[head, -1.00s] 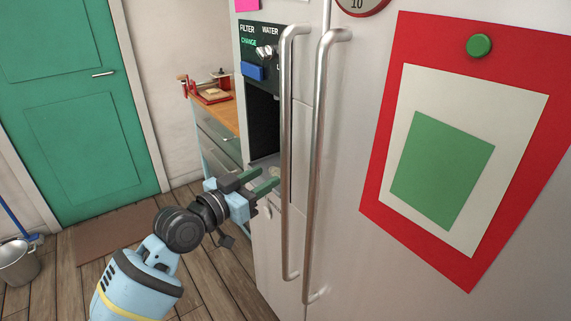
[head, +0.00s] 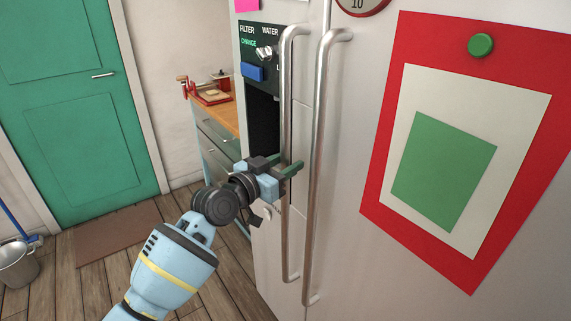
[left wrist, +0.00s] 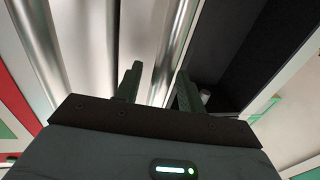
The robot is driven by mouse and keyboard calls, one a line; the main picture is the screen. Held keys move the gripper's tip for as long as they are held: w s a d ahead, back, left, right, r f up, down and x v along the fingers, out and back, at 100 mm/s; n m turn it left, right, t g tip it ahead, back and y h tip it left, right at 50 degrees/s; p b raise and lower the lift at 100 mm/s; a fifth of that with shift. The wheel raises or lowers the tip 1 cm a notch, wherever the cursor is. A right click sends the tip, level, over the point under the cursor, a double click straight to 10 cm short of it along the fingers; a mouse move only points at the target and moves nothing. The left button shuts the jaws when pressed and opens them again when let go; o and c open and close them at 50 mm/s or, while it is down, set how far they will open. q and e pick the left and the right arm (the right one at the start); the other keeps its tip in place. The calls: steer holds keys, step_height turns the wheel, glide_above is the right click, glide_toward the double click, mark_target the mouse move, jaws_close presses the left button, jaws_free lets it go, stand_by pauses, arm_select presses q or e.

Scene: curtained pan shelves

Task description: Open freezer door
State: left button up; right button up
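The freezer door (head: 270,225) is the left door of the fridge, with the dispenser in it, and it looks shut. Its long vertical metal handle (head: 287,100) also shows in the left wrist view (left wrist: 178,40). My left gripper (head: 294,168) is at this handle, below its mid-height. In the left wrist view, the two fingers of the gripper (left wrist: 158,85) are apart, with the handle running down between them. The fingers do not look closed on the bar; whether either touches it I cannot tell. My right gripper is not in view.
The right door's handle (head: 318,150) runs close beside on the right. A red-framed sheet (head: 385,170) hangs on that door. The dispenser recess (head: 263,125) lies left of the freezer handle. A wooden-topped cabinet (head: 222,125) stands behind. Floor at left holds a mat (head: 115,235) and bucket (head: 17,265).

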arm_select(q)
steer(key=shift+w, duration=0.1)
steer(key=shift+c, duration=0.2)
jaws_close()
